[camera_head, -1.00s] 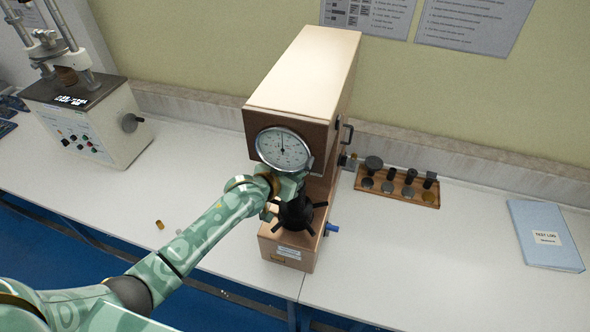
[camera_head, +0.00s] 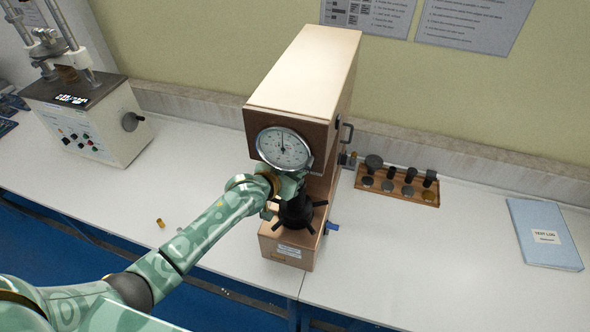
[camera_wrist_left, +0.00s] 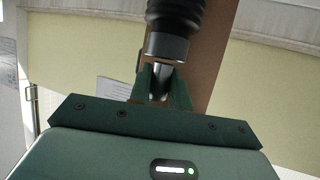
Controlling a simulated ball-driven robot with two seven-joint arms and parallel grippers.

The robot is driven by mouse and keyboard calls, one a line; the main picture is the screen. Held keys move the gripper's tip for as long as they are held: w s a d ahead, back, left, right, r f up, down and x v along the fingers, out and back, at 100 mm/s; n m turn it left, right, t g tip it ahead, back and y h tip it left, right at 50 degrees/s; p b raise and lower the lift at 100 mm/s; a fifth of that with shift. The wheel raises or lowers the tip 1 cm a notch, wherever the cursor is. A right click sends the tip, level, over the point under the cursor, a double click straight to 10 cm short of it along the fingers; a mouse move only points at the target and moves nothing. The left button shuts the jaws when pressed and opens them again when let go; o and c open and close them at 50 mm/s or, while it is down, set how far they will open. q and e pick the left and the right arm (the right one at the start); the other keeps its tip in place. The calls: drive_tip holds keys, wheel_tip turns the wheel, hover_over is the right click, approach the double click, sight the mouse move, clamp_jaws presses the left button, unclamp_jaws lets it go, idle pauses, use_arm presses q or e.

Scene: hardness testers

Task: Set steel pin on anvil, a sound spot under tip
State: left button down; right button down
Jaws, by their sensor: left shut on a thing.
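The hardness tester (camera_head: 303,80) stands mid-bench with a round dial on its front. My left gripper (camera_wrist_left: 162,88) reaches in under the dial. In the wrist view, which looks upside down, it is shut on the steel pin (camera_wrist_left: 160,84), a short shiny piece between the green fingers. The pin is in line with the anvil (camera_wrist_left: 166,46), the dark round end of a black ribbed sleeve. I cannot tell whether pin and anvil touch. The sleeve also shows in the head view (camera_head: 295,208), above a spoked black handwheel. The tester's tip and the pin's marks are hidden. My right gripper is out of view.
A small brass cylinder (camera_head: 160,223) lies on the bench left of the tester, near my forearm. A wooden rack (camera_head: 398,186) of anvils and discs stands to the right. A blue log folder (camera_head: 544,235) lies far right. Another machine (camera_head: 88,120) stands left.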

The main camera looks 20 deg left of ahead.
use_arm(q)
drive_tip(key=shift+f, duration=0.15)
drive_tip(key=c, duration=1.2)
unclamp_jaws()
drive_tip(key=shift+c, duration=1.2)
drive_tip(key=s+a+p, duration=0.2)
drive_tip(key=s+p, duration=0.3)
drive_tip(key=s, duration=0.1)
drive_tip(key=shift+s+a, duration=0.25)
drive_tip(key=shift+a, duration=0.05)
